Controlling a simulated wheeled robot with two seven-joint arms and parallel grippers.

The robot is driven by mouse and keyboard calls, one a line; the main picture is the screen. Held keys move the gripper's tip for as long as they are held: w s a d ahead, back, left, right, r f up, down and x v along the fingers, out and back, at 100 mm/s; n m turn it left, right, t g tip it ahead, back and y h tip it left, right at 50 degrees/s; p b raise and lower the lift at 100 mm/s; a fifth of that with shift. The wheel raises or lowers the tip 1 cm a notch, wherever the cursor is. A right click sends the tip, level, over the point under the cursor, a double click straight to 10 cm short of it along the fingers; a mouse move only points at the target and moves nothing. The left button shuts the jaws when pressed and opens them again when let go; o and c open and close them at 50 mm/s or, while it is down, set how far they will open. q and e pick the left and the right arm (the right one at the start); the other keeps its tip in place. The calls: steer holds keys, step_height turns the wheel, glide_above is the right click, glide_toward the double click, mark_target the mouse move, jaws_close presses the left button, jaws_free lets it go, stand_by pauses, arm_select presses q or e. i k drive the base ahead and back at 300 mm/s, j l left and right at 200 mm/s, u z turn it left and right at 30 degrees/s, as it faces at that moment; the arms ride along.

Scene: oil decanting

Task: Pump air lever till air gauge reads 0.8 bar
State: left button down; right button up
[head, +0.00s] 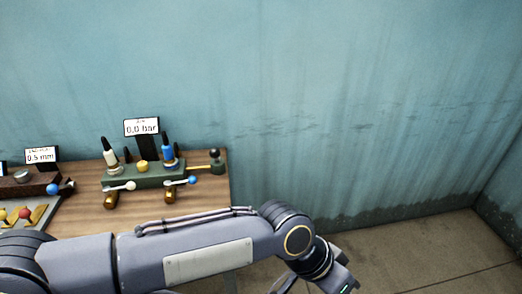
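A gauge display (141,128) stands upright at the back of the wooden bench and reads 0.0 bar; its small heading is too blurred to read. No legible label marks which is the air lever. My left gripper (342,284) is at the bottom edge, right of the bench, partly cut off and apart from the levers. My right gripper is out of view.
The wooden bench (214,201) stands against the blue wall (350,90). At left are a 0.5 mm display (41,155), a blue ball knob (53,189) and a tray with coloured balls (42,213). Open floor (420,255) lies to the right.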

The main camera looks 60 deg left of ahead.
mark_target(214, 152)
steer(key=i+u, duration=0.3)
steer(key=i+l+u, duration=0.3)
steer(key=i, duration=0.15)
steer(key=i+l+u, duration=0.25)
steer(key=i+j+u, duration=0.25)
steer(key=u, duration=0.25)
steer(key=i+j+u, duration=0.15)
steer(key=i+u, duration=0.6)
steer(key=u, duration=0.25)
steer(key=i+l+u, duration=0.15)
steer(key=i+u, duration=0.2)
steer(key=u, duration=0.15)
steer(key=i+l+u, duration=0.25)
steer(key=u, duration=0.25)
steer(key=i+l+u, duration=0.3)
steer(key=i+u, duration=0.15)
steer(key=i, duration=0.1)
